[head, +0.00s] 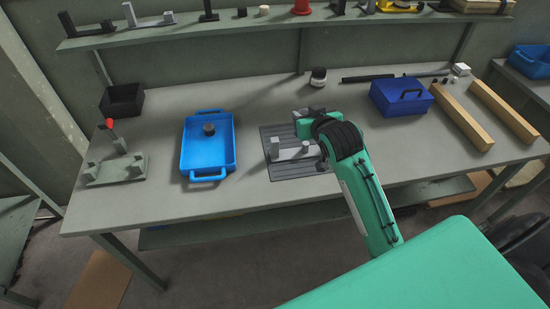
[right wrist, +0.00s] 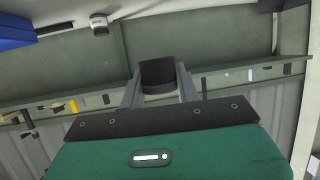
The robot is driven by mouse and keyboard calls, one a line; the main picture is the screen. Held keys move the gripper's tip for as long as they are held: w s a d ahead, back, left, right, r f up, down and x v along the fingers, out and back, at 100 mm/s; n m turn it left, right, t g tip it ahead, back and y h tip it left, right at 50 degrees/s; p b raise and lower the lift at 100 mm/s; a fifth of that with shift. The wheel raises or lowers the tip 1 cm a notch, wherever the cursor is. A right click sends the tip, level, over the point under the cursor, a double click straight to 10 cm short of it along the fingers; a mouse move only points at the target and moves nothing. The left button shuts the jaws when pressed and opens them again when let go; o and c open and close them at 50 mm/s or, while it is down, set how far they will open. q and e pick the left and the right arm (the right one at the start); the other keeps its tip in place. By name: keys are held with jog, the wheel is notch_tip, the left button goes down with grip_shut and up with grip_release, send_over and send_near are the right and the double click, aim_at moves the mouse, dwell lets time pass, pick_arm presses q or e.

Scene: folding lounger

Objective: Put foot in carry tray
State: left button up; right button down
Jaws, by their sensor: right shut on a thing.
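The blue carry tray (head: 186,150) lies on the bench left of centre, with two handles. A dark round foot (head: 209,129) is inside it. My right gripper (right wrist: 158,76) is shut on a black foot (right wrist: 157,71), which sits between its two grey fingers in the right wrist view. In the head view my right arm reaches over the grey ribbed mat to the right of the tray; its wrist hides the fingertips and held foot there. My left gripper is not in view.
A grey bracket (head: 291,152) lies on the ribbed mat (head: 285,172). A grey fixture with a red-knobbed lever (head: 117,170) and a black bin (head: 123,100) stand left. A blue box (head: 401,96) and wooden beams (head: 490,108) lie right. Bench between tray and mat is clear.

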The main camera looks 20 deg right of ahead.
jog(key=f, duration=1.5)
jog(key=shift+w+a+f+p, duration=0.1)
jog(key=shift+w+f+p, duration=0.1)
jog(key=shift+f+p, duration=0.15)
notch_tip(320, 180, down, 4)
jog(key=shift+f, duration=0.1)
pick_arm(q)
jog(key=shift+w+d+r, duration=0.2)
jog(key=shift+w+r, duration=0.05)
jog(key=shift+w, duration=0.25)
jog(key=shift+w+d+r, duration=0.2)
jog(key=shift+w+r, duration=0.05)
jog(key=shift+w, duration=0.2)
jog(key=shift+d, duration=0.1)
pick_arm(e)
jog(key=shift+f, duration=0.1)
jog(key=c, duration=1)
grip_release()
